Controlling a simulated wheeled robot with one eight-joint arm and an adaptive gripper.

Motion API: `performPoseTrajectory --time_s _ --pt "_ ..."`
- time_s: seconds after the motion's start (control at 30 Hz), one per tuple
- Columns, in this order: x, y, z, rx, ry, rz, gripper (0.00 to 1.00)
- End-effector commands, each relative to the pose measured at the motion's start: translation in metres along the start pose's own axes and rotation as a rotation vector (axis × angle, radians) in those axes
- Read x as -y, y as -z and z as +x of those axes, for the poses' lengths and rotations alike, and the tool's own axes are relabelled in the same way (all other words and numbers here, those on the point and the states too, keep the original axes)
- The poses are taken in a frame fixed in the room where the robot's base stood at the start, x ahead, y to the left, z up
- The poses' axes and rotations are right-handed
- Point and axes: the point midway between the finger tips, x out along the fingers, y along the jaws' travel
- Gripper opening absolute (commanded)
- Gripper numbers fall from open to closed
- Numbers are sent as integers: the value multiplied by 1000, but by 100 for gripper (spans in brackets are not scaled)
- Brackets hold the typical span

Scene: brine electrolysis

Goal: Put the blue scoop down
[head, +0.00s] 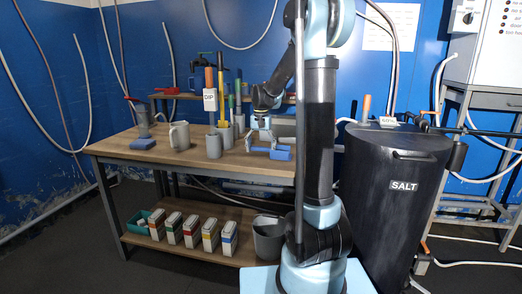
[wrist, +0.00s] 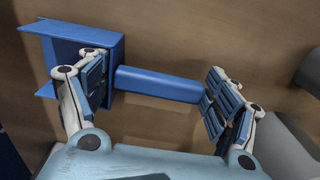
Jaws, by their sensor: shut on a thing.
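The blue scoop (wrist: 118,55) is between the fingers of my gripper (wrist: 158,88) in the wrist view. Its handle (wrist: 160,84) runs across from the left finger to the right finger, and its open tray part lies at upper left. The left finger is against the tray end and the right finger is at the handle's free end. In the head view the scoop (head: 281,153) is at the right part of the wooden table (head: 230,165), under my gripper (head: 266,143). It is low over or on the tabletop; I cannot tell whether it touches.
A grey jug (head: 180,136), a grey cup (head: 214,146) and a holder with upright coloured-handled tools (head: 221,95) stand left of my gripper. A blue block (head: 142,144) lies farther left. The black SALT bin (head: 395,215) stands right. The table's front middle is clear.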

Motion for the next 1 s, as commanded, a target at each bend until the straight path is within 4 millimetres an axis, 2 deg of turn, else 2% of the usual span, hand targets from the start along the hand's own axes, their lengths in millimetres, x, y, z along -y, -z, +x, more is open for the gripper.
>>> performPoseTrajectory --time_s 0.23,0.27,0.3,0.33,0.77,0.87,1.0 --pt "0 0 1 0 0 0 56" --pt "0 0 1 0 0 0 89" --pt "0 0 1 0 0 -1 98" --pt "0 0 1 0 0 -1 100" --pt "1 0 0 0 0 -2 100" --pt "2 0 -6 0 0 -2 100" --pt "1 -1 -23 0 0 -2 100"
